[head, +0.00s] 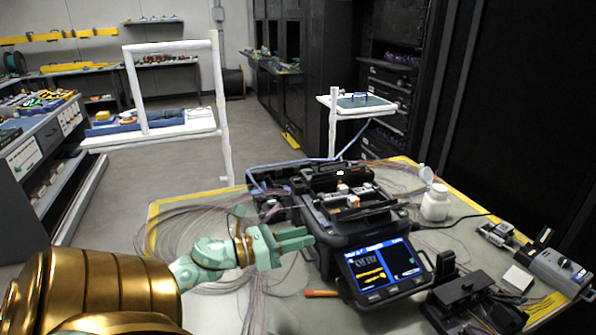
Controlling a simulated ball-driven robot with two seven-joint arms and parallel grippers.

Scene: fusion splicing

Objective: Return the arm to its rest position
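My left gripper (303,240) is at the end of the gold and pale green arm that comes in from the lower left. It is over the table, just left of the black fusion splicer (345,230). The fingers point right, towards the splicer's side. They are seen nearly edge-on, so I cannot tell whether they are apart or closed, or whether they touch the splicer. The splicer's lid is up and its screen (385,268) is lit. My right gripper is not in view.
Loose fibre cables (190,225) cover the left part of the yellow-edged table (240,311). A white bottle (435,203), a black device (470,300) and a grey tool (560,270) stand to the right. An orange-tipped item (321,293) lies before the splicer. A white-framed cart (226,150) stands behind.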

